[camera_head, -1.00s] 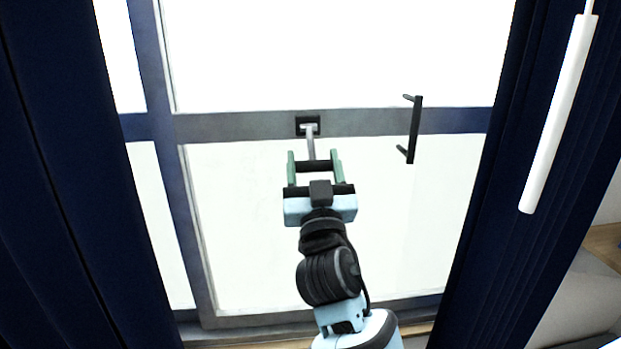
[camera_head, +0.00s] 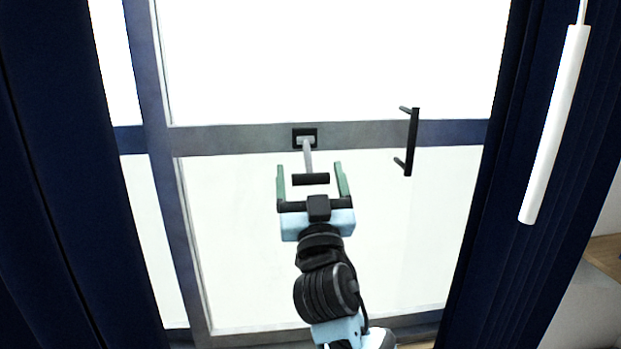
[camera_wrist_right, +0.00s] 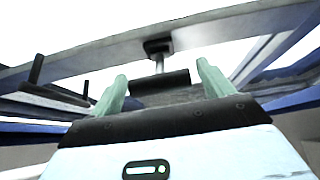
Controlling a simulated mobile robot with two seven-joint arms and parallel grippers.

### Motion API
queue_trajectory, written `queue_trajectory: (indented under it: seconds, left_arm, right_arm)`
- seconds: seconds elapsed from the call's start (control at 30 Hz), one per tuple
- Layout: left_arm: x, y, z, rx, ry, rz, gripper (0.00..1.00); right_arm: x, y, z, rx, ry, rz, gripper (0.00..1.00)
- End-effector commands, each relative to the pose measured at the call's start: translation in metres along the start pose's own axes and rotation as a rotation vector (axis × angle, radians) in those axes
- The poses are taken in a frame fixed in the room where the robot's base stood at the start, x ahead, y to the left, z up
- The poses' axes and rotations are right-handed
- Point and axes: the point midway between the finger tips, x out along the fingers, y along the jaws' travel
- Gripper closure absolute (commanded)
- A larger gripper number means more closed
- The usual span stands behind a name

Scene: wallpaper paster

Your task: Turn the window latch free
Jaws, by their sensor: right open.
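The window latch has a dark square base (camera_head: 305,138) on the window's grey crossbar, with a light stem (camera_head: 308,160) hanging down to a dark crosswise grip (camera_head: 310,179). My right gripper (camera_head: 311,172) is open, with its green fingers on either side of the dark grip. In the right wrist view the dark grip (camera_wrist_right: 160,82) lies between the two finger tips (camera_wrist_right: 162,75), and the latch base (camera_wrist_right: 158,46) is above it. I cannot tell whether a finger touches the grip. My left gripper is not in view.
A black bar handle (camera_head: 412,142) stands out from the window to the right of the latch. Dark blue curtains (camera_head: 65,180) hang on both sides. A white rod (camera_head: 554,125) hangs before the right curtain. The pane around the gripper is clear.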

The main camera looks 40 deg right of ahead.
Motion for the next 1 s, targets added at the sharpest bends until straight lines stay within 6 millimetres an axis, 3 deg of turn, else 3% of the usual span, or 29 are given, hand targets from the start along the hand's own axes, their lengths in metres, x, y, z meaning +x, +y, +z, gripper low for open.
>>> queue_trajectory:
  seconds: [0.17, 0.53, 1.0]
  left_arm:
    - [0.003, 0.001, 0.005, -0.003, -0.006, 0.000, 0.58]
    - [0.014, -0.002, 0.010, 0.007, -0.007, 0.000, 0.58]
    - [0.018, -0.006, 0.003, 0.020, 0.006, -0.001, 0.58]
  right_arm:
    - [-0.015, -0.001, 0.002, 0.002, -0.003, -0.001, 0.20]
    - [-0.070, 0.000, 0.002, 0.001, -0.003, -0.001, 0.20]
    - [-0.078, 0.000, 0.000, 0.000, 0.000, 0.000, 0.20]
